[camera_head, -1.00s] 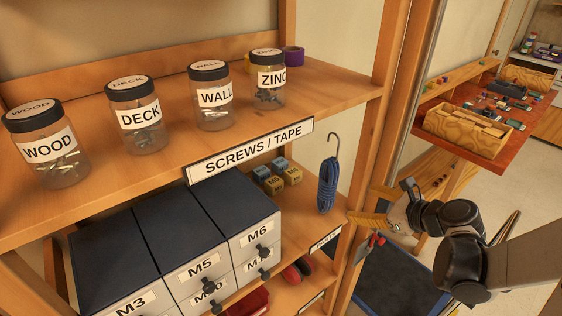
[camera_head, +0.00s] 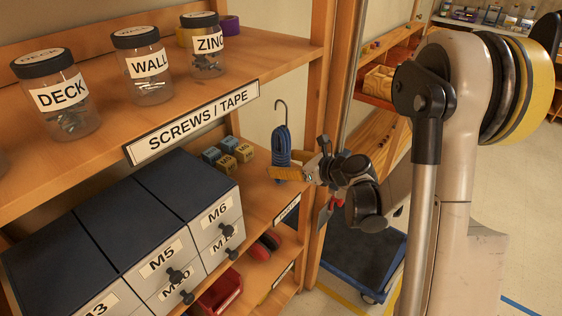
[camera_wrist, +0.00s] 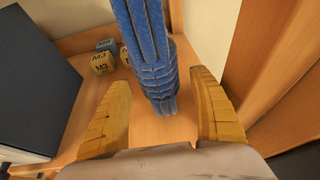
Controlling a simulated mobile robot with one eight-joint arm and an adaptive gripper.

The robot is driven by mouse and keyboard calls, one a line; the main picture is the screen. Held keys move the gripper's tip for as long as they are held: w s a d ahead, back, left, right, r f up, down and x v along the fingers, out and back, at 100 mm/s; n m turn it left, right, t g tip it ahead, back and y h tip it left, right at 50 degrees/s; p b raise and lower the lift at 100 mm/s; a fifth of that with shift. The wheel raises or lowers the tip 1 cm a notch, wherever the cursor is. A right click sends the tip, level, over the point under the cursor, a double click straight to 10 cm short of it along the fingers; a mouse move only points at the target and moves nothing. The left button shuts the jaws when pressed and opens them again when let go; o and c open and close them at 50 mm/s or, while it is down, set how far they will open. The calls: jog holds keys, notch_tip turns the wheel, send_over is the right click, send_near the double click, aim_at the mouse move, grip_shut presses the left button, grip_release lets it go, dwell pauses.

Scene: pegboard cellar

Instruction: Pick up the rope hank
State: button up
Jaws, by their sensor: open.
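The blue rope hank (camera_head: 282,142) hangs from a metal hook above the lower shelf, near the right shelf post. My gripper (camera_head: 285,173) reaches in from the right, and its yellow finger overlaps the lower end of the hank in the head view. In the wrist view the hank (camera_wrist: 150,62) hangs upright with its wrapped lower end toward the space between the two fingers. My gripper (camera_wrist: 162,100) is open, with one yellow finger on each side of the hank. Gaps show between the hank and both fingers.
Small labelled blocks (camera_head: 228,153) sit on the shelf left of the hank. Dark-topped drawers (camera_head: 150,200) stand farther left. The wooden post (camera_head: 320,140) is close on the right. The upper shelf with the SCREWS / TAPE sign (camera_head: 195,122) and jars is above left.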

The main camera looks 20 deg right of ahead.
jog(key=shift+x, duration=0.8)
jog(key=shift+c, duration=0.6)
jog(key=c, duration=1.4)
jog(key=shift+o, duration=0.2)
jog(key=shift+r, duration=0.1)
